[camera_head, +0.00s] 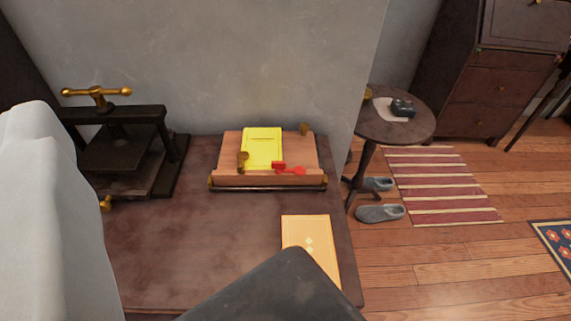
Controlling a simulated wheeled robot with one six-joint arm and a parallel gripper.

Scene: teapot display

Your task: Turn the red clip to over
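A small red clip (293,171) sits at the front ledge of a wooden book stand (230,150). It lies low and sideways, with its wider end to the right and a squarish red part at its left. A yellow book or card (263,145) leans on the stand; the red clip is by its lower right corner. A brass clip (243,161) stands upright at the book's lower left. No fingers of my gripper show in this view, so its opening is hidden.
The brown table (175,245) bears an orange book (306,232) at front right and a dark press (115,150) with a brass handle at left. A pale shape (45,210) and a dark slab (270,292) block the near side. A round side table (395,125) stands right.

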